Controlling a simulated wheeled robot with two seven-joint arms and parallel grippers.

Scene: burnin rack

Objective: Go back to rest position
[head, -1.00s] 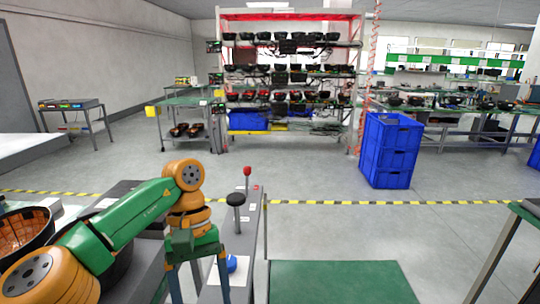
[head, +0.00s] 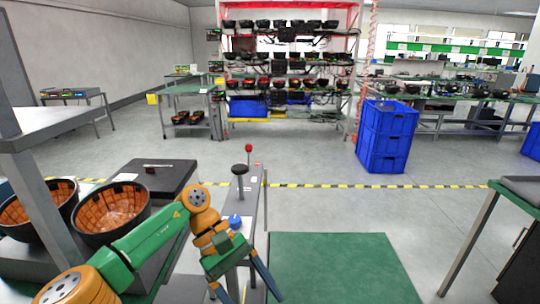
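My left arm comes in from the lower left, with a green link and orange joints. Its gripper (head: 243,288) points down beside the narrow grey bench at the lower middle. Its two blue-grey fingers stand apart, with nothing seen between them. The fingertips are at or past the lower picture edge. My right arm and gripper are not in view.
Two black bowls with orange insides, one of them nearer the arm (head: 110,212), stand at left by a dark box (head: 155,176). The grey bench (head: 245,190) carries knobs. A green mat (head: 340,268) lies on open floor. Blue crates (head: 386,138) and a rack (head: 285,105) stand beyond.

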